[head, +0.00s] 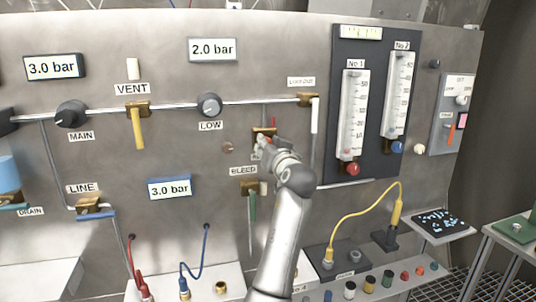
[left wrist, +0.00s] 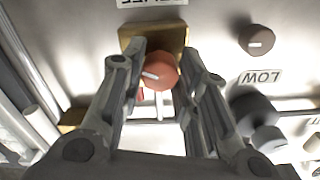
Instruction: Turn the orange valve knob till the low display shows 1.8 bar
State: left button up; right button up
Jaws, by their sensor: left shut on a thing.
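The orange valve knob (left wrist: 160,73) has a white pointer line and sits on a brass block (left wrist: 170,36) on the steel panel. My left gripper (left wrist: 162,64) is shut on the knob, with one finger on each side. In the head view my left gripper (head: 267,146) covers most of the knob and its label. The display (head: 213,49) above the LOW gauge knob reads 2.0 bar. The LOW knob (head: 209,105) is grey. My right gripper is not in view.
Displays at upper left (head: 53,66) and lower middle (head: 169,188) both read 3.0 bar. A yellow VENT lever (head: 138,128), a green BLEED lever (head: 252,220) and a white-handled valve (head: 314,115) stand out near my arm. Two flow tubes (head: 352,115) are at the right.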

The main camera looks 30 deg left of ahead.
pick_arm(q)
jog(key=shift+f, duration=0.1)
dwell(0.4)
jog(key=o, duration=1)
jog(key=v, duration=1.2)
jog(key=shift+w, duration=0.1)
